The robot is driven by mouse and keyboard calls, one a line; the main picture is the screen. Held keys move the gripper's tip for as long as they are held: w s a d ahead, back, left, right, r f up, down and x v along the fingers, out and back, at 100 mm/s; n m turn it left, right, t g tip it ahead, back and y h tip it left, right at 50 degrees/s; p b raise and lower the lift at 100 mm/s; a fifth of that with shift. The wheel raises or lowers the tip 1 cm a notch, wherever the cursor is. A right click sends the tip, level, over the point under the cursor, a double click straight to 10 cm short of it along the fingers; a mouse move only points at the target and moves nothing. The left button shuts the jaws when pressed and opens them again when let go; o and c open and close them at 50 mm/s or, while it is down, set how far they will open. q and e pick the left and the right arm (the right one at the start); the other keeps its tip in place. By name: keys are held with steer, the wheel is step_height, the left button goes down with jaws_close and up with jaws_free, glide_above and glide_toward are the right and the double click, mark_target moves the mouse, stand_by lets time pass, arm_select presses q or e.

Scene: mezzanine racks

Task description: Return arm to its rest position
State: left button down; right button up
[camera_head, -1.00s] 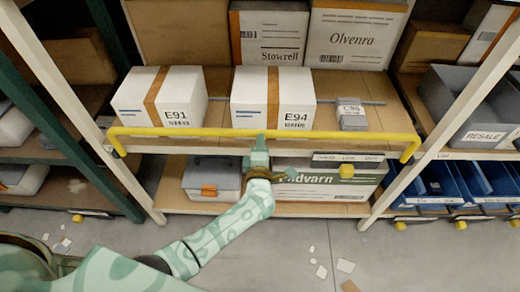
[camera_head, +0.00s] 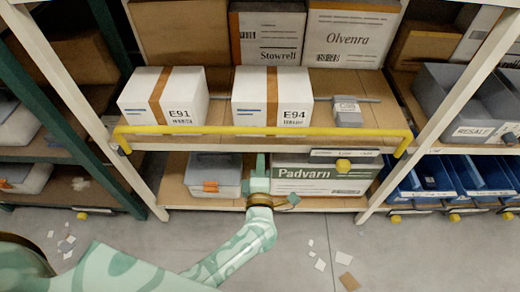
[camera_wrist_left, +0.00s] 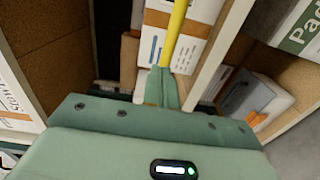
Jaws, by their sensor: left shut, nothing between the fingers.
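My left gripper (camera_head: 260,166) is green and shows in the head view in front of the lower shelf, below the yellow bar. Its fingers are together with nothing between them. It is between a grey bin with an orange latch and a Padvarn box in the picture. In the left wrist view the shut fingers (camera_wrist_left: 165,88) point toward the yellow bar (camera_wrist_left: 176,30); whether they touch it I cannot tell. My left forearm (camera_head: 238,250) reaches up from the bottom of the head view. My right gripper is not in view.
The yellow bar (camera_head: 260,131) runs across the middle shelf's front. Behind it stand white boxes E91 (camera_head: 139,105) and E94 (camera_head: 254,100) and a small grey box (camera_head: 348,118). Below are the grey bin (camera_head: 212,172) and Padvarn box (camera_head: 320,188). Scraps (camera_head: 346,282) lie on the floor.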

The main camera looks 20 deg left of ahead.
arm_select(q)
steer(key=s+d+f+m+h, duration=0.4)
steer(key=d+f+m+h, duration=0.15)
steer(key=m, duration=0.45)
steer(key=s+a+f+m+g+h, duration=0.1)
steer(key=s+f+m+g, duration=0.4)
steer(key=f, duration=0.4)
steer(key=s+a+f+m+g+h, duration=0.1)
steer(key=s+f+m+g+h, duration=0.1)
steer(key=s+f+m, duration=0.45)
steer(key=s+a+f+m+g+y, duration=0.1)
steer(key=s+a+f+g, duration=0.2)
steer(key=s, duration=0.7)
steer(key=s+a+f+m+g+y, duration=0.1)
steer(key=s+a+f+g, duration=0.2)
steer(key=s+a+f, duration=0.4)
steer(key=s+a+f+m+g+y, duration=0.1)
steer(key=s+a+f+g, duration=0.2)
steer(key=s, duration=1)
step_height(320, 180, down, 2)
steer(key=a, duration=0.2)
steer(key=shift+a+f+y, duration=0.15)
steer(key=shift+a+y, duration=0.15)
steer(key=shift+y, duration=0.05)
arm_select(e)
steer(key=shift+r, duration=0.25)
